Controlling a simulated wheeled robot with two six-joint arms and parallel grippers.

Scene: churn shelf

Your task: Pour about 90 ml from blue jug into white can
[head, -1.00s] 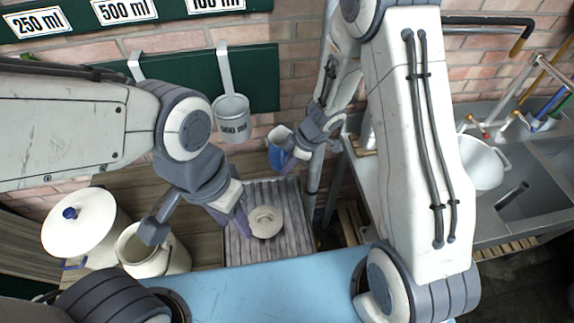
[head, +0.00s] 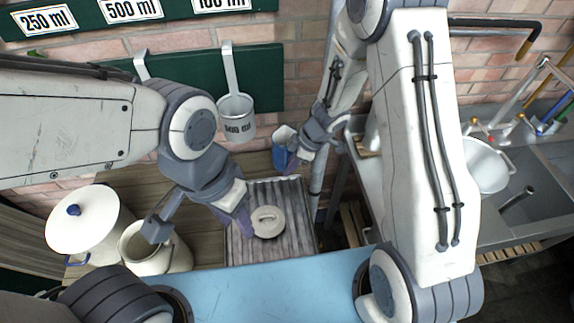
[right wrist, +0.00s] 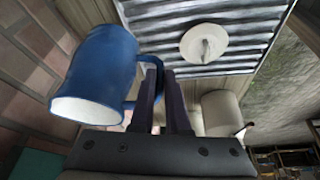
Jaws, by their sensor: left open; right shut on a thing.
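The blue jug (head: 281,158) is above the back of the ribbed drainer, its pale mouth facing up in the head view. My right gripper (head: 297,153) is shut on its handle; in the right wrist view the jug (right wrist: 103,62) is left of my fingers (right wrist: 165,92). The white can (head: 165,262) stands open at lower left, apart from the jug; its contents cannot be made out. A round pale lid (head: 267,221) with a handle lies on the drainer. My left gripper (head: 241,220) is open, its fingertips just left of the lid.
The ribbed drainer (head: 290,205) has free room around the lid. A lidded white pot (head: 85,232) stands left of the can. A 500 ml measure (head: 236,120) hangs on the green rail behind. A sink (head: 545,195) is at right, a blue surface (head: 270,285) in front.

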